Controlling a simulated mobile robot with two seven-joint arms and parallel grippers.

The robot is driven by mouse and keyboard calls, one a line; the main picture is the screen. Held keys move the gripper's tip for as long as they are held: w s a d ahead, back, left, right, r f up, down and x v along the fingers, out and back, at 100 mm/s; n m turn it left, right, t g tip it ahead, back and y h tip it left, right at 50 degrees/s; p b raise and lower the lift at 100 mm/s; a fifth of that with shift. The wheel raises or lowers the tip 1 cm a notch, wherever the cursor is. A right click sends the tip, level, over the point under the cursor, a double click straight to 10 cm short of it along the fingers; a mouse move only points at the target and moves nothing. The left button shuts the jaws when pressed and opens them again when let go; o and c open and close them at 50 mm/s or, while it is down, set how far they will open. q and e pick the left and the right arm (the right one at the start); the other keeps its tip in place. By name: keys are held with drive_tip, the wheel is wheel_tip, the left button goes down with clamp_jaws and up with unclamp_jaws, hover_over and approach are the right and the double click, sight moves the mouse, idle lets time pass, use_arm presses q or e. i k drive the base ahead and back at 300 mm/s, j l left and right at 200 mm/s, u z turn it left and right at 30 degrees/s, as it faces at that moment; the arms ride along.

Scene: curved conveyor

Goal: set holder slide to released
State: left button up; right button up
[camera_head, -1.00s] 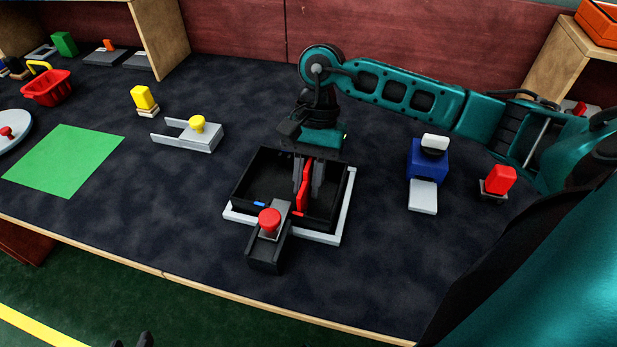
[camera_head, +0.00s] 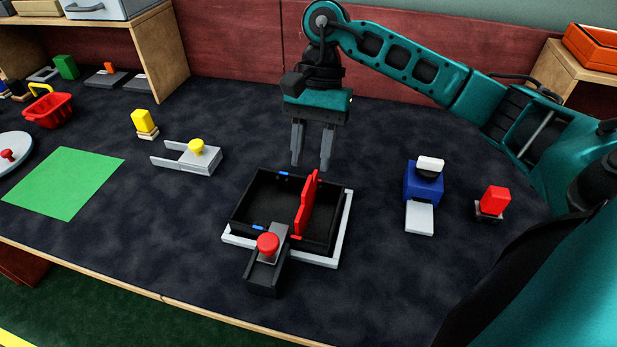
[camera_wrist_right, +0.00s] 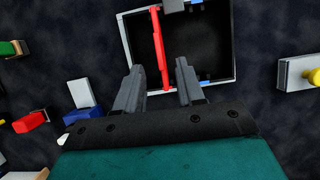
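A black slide with a red knob (camera_head: 268,243) sits at the front edge of a black box (camera_head: 262,205). The box stands in a white frame (camera_head: 344,228). A red divider (camera_head: 307,205) stands upright in the box, towards its right side, and also shows in the wrist view (camera_wrist_right: 160,50). My right gripper (camera_head: 312,163) is open and empty, above and behind the box. In the wrist view its fingers (camera_wrist_right: 158,72) point towards the box, apart from the divider. A grey forked piece with a yellow knob (camera_head: 197,150) lies left of the box. My left gripper is out of view.
A blue block with a white plate (camera_head: 422,185) and a red piece on a small base (camera_head: 493,203) stand on the right. A yellow block (camera_head: 143,124), a green mat (camera_head: 65,182) and a red basket (camera_head: 48,108) are on the left.

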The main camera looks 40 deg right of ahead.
sight(270, 244)
drive_tip(key=k, duration=1)
